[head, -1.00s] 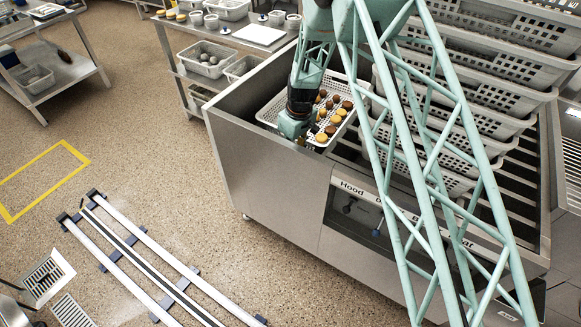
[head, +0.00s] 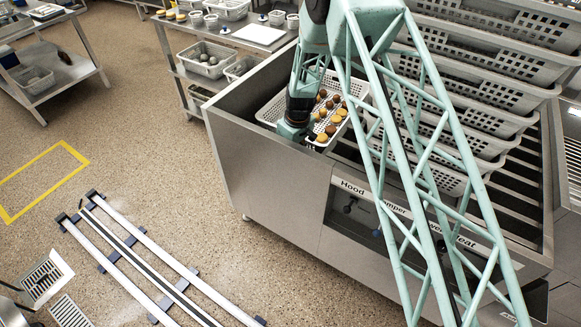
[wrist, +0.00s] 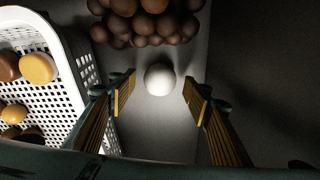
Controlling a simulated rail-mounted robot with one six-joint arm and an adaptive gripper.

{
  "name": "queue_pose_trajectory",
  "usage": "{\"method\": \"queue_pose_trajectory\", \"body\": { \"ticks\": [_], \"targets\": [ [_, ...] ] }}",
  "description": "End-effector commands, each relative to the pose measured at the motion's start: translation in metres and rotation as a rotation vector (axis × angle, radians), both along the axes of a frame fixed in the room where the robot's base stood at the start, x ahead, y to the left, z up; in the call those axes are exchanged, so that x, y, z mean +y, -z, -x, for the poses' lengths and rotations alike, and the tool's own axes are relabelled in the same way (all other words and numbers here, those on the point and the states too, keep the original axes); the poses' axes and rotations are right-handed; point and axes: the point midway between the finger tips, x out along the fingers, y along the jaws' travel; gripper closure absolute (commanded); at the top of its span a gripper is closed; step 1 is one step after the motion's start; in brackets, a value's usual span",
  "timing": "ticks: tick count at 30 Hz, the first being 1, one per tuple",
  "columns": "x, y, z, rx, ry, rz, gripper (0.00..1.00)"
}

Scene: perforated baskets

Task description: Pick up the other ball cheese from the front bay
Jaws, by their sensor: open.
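A single pale round ball cheese (wrist: 159,77) lies on the grey floor of the bay (wrist: 150,138) in the wrist view. My gripper (wrist: 158,97) is open, with one finger on each side of the ball in the picture. Both fingers look apart from it, and their height above the floor is hard to judge. A pile of brown balls (wrist: 150,22) lies just beyond it. In the head view the gripper end is down inside the steel counter, its fingers and the pale ball hidden.
A white perforated basket (wrist: 72,75) with yellow and brown round pieces stands close to the left finger; it also shows in the head view (head: 268,112). A plain grey wall (wrist: 262,70) rises to the right. Stacked white baskets (head: 480,60) stand right of the arm.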

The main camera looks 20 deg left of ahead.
Motion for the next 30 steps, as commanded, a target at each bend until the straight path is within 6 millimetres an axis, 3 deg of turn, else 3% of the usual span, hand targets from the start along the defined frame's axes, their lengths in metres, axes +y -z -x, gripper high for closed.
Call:
{"method": "queue_pose_trajectory", "body": {
  "ticks": [7,25,30],
  "targets": [
    [0.002,0.020,-0.001,-0.001,0.000,0.000,0.55],
    [0.002,0.022,-0.001,0.000,0.000,0.000,0.55],
    [0.002,0.022,-0.001,0.000,0.000,0.000,0.69]
  ]
}}
